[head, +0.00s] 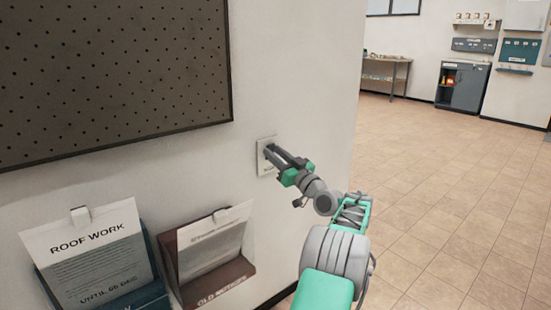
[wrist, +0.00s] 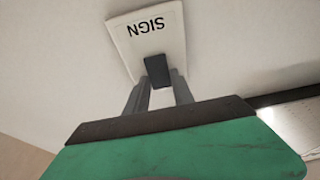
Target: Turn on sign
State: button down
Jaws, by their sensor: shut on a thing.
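The sign switch is a white wall plate (head: 265,155) to the right of the dark pegboard in the head view. In the wrist view the plate (wrist: 140,42) carries the upside-down word SIGN. A small dark toggle (wrist: 157,69) stands out from its lower part. My gripper (head: 270,152) reaches up to the plate. In the wrist view my gripper (wrist: 157,84) has its two grey fingers on either side of the toggle, shut on it. The fingers hide the toggle in the head view.
A dark pegboard (head: 110,70) hangs left of the plate. Below it are a blue holder (head: 151,297) with a ROOF WORK notice (head: 92,255) and a brown holder (head: 228,283) labelled OLD NOTICES. The wall ends just right of my arm, with open tiled floor (head: 450,170) beyond.

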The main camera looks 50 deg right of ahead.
jog(key=c, duration=1.1)
grip_release()
jog(key=p+v, duration=0.1)
jog(key=v, duration=0.6)
jog(key=shift+s+a+f+p, duration=0.1)
jog(key=shift+s+f+p, duration=0.05)
jog(key=shift+s+p, duration=0.25)
